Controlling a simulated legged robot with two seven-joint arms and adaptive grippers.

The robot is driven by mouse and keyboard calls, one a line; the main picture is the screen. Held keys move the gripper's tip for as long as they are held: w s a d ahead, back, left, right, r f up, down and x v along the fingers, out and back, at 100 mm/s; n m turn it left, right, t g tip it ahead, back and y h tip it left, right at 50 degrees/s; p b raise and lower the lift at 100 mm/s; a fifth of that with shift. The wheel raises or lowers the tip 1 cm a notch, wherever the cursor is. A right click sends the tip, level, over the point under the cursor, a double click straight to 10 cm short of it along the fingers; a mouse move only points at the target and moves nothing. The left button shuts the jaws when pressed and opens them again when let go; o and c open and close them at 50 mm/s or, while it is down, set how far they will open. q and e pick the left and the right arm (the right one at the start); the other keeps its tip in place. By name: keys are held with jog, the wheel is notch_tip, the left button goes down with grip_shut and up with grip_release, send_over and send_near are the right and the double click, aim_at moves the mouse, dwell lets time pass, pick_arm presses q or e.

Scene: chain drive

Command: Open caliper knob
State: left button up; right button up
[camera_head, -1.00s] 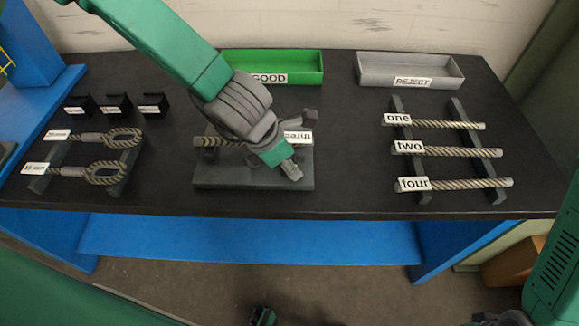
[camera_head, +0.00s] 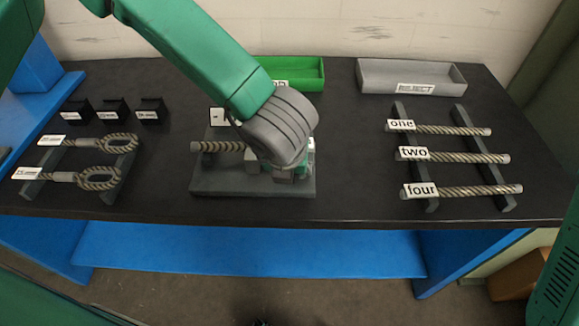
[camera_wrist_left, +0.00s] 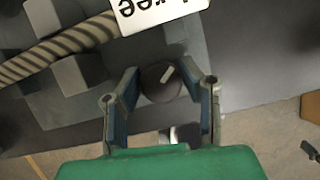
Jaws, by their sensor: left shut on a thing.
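The dark round caliper knob (camera_wrist_left: 160,82) with a light mark on its face sits between my left gripper's two fingers (camera_wrist_left: 160,103) in the left wrist view. The fingers are closed on its sides. In the head view my left gripper (camera_head: 290,172) is over the right part of the grey caliper base (camera_head: 225,184) and hides the knob. A rope sample (camera_head: 218,147) lies across the caliper; its white label (camera_wrist_left: 160,10) reads "three" upside down in the left wrist view. My right gripper is not seen.
A green GOOD tray (camera_head: 305,72) and a grey REJECT tray (camera_head: 412,76) stand at the back. Ropes one, two and four (camera_head: 460,190) lie on a rack at right. Looped ropes (camera_head: 100,178) and small black blocks (camera_head: 115,110) are at left.

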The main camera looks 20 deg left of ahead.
pick_arm(q)
jog(key=n+y, duration=0.1)
jog(key=n, duration=0.1)
jog(key=n+g+y+p, duration=0.1)
jog(key=n, duration=0.2)
jog(key=shift+n, duration=0.3)
dwell(0.4)
jog(key=o, duration=1.1)
jog(key=shift+o, duration=0.2)
